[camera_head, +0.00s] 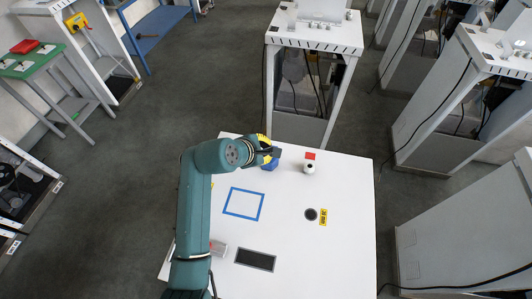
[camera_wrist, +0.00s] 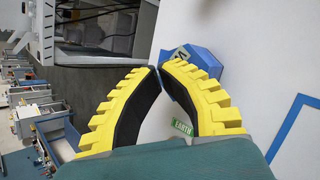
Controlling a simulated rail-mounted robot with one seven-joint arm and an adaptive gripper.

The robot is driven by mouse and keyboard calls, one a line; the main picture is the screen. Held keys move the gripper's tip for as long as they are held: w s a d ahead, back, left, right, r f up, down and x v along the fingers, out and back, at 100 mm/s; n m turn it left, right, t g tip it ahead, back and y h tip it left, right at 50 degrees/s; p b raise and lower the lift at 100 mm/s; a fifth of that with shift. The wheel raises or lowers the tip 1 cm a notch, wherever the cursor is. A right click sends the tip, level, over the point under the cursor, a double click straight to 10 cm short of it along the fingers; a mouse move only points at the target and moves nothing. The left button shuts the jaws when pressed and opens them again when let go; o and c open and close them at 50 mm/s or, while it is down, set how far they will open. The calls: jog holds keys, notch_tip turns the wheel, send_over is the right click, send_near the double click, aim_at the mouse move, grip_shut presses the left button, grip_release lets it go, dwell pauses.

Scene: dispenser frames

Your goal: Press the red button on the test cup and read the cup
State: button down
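A small white round item (camera_head: 309,169) with a dark spot stands near the far edge of the white table (camera_head: 345,240); it may be the test cup. A red patch (camera_head: 310,156) lies just behind it; I cannot tell whether it is a button. My gripper (camera_head: 275,153) is left of the white item, above or beside a blue block (camera_head: 269,166). In the wrist view, the yellow-and-black fingers (camera_wrist: 160,69) meet or nearly meet at their tips with nothing visible between them. The blue block (camera_wrist: 204,58) shows just beyond the right finger, partly hidden by it.
A blue square outline (camera_head: 260,207), a dark disc (camera_head: 311,214) with a yellow label (camera_head: 323,217), and a dark rectangle (camera_head: 255,260) lie on the table. A clear box (camera_head: 219,249) is beside my arm. A white machine frame (camera_head: 328,40) stands beyond the far edge.

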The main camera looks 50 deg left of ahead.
jog(key=shift+r+p, duration=1.05)
jog(key=shift+p, duration=0.2)
notch_tip(320, 180, up, 5)
jog(key=p, duration=0.4)
dwell(0.5)
